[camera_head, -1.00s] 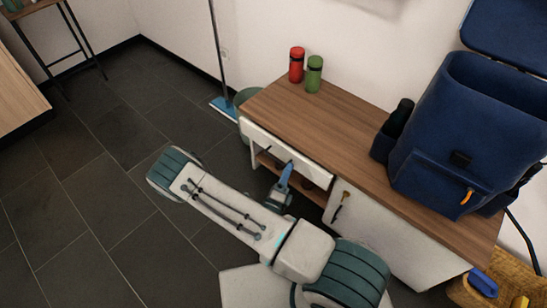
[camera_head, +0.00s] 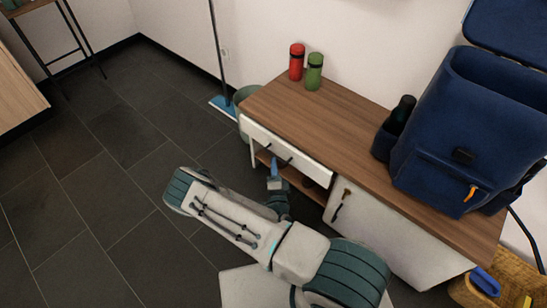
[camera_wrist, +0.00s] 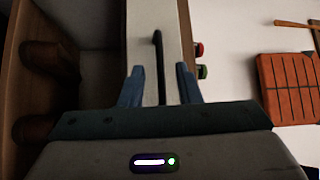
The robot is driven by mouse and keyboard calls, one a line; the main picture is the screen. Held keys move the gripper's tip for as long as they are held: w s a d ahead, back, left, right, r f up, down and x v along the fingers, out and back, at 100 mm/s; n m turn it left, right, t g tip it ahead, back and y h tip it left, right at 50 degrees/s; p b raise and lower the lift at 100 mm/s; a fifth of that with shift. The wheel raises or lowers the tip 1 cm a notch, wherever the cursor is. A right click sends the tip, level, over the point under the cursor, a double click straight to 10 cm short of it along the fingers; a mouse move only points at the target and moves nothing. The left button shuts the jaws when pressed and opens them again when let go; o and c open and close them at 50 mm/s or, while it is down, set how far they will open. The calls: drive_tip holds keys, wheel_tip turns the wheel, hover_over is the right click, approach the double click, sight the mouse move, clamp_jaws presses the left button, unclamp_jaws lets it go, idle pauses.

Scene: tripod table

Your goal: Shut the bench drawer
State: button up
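The bench drawer has a white front (camera_head: 305,163) just under the wooden bench top, with a dark bar handle (camera_head: 289,161). I cannot tell whether a gap stands behind the front. In the wrist view the drawer front (camera_wrist: 142,25) runs upright through the middle, with its black handle (camera_wrist: 159,62) between the lines of my two blue fingers. My gripper (camera_wrist: 160,88) is open and empty, its fingers apart on either side of the handle. In the head view my gripper (camera_head: 274,172) is in front of and slightly below the drawer front, apart from it.
The wooden bench top (camera_head: 335,135) carries a red bottle (camera_head: 296,62), a green bottle (camera_head: 314,72) and a blue backpack (camera_head: 455,150). Brown shoes (camera_wrist: 50,58) lie in the open shelf below the drawer. A white cupboard door (camera_head: 375,220) is at right. Dark floor at left is clear.

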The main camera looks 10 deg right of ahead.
sight(273, 155)
drive_tip(key=w, duration=0.3)
drive_tip(key=w+b, duration=0.1)
drive_tip(key=w, duration=0.1)
drive_tip(key=shift+d+r, duration=0.35)
drive_tip(key=shift+d, duration=0.05)
clamp_jaws()
